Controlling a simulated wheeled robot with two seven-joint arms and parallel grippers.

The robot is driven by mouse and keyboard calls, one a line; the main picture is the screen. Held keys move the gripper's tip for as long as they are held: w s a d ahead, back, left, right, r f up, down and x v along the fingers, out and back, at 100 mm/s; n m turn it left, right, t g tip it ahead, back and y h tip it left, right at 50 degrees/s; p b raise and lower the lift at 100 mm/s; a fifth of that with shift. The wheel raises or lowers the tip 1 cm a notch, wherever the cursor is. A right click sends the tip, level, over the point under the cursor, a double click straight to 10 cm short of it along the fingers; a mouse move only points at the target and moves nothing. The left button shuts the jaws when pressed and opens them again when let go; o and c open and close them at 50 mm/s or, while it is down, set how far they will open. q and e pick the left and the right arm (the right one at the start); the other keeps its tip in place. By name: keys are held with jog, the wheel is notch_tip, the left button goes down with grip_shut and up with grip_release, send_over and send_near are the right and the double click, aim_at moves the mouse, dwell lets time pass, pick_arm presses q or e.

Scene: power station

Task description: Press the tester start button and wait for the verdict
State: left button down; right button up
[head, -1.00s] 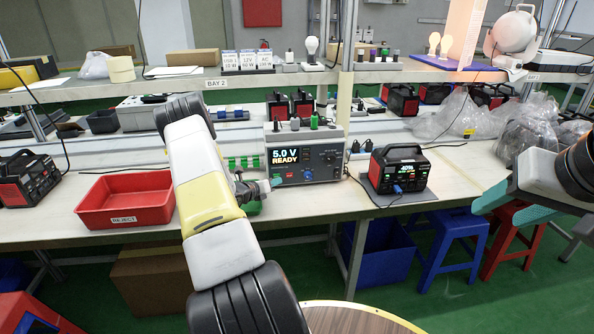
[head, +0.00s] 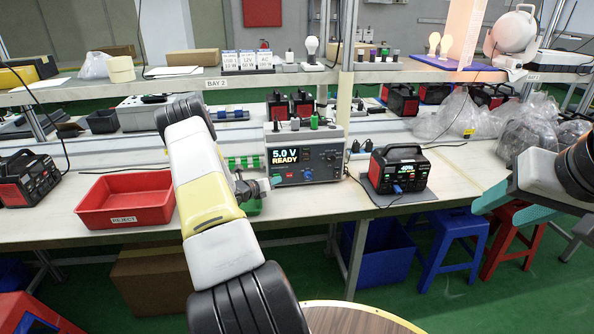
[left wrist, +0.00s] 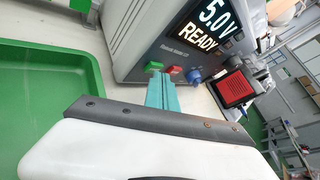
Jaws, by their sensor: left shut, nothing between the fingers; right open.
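The tester (head: 330,155) is a grey box on the bench, its screen (head: 285,155) reading "5.0 V READY". In the left wrist view its front panel carries a green button (left wrist: 153,66), a red button (left wrist: 175,71) and a blue knob (left wrist: 194,77). My left gripper (head: 269,183) is shut and empty in front of the panel's lower left. Its teal fingertips (left wrist: 163,78) point at the panel just below the green and red buttons; I cannot tell whether they touch. My right gripper (head: 512,207) is open at the right, past the bench's front edge.
A red and black power station (head: 400,170) stands on a grey pad right of the tester, with a cable beside it. A red reject bin (head: 125,218) stands left. A green tray (left wrist: 35,110) shows in the left wrist view. A shelf (head: 190,85) spans above.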

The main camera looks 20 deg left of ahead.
dwell(0.5)
pick_arm(q)
jog(key=shift+s+d, duration=0.25)
jog(key=shift+s, duration=0.15)
jog(key=shift+s+d, duration=0.5)
jog(key=shift+s, duration=0.35)
jog(key=shift+s+d, duration=0.55)
jog(key=shift+s, duration=0.3)
jog(key=shift+s+d, duration=0.5)
jog(key=shift+s, duration=0.35)
